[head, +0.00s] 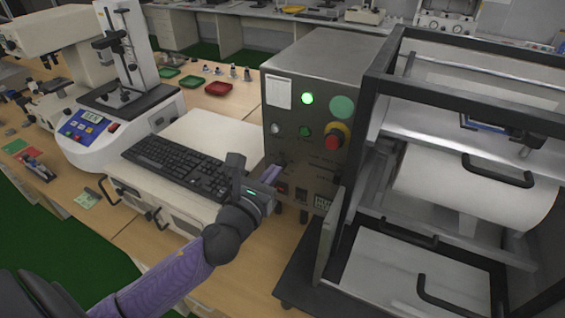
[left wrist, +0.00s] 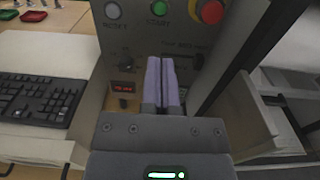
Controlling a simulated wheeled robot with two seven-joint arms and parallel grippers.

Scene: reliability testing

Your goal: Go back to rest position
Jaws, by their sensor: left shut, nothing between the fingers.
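My left gripper (head: 273,173) is in front of the lower part of the grey control box. Its two pale purple fingers (left wrist: 162,82) are pressed together with nothing between them in the left wrist view. My left arm, with a purple sleeve (head: 155,290), comes in from the lower left. The control box (head: 300,85) has a lit green lamp, a green button and a red knob (head: 333,141) on a yellow ring. In the left wrist view the fingers overlap the panel; I cannot tell whether they touch it. My right gripper is not in view.
A black keyboard (head: 178,164) lies left of the gripper on a pale unit. A black-framed machine (head: 366,130) with handles stands close on the right. A white test instrument (head: 95,135), green trays and a red tray (head: 219,88) are further left and back.

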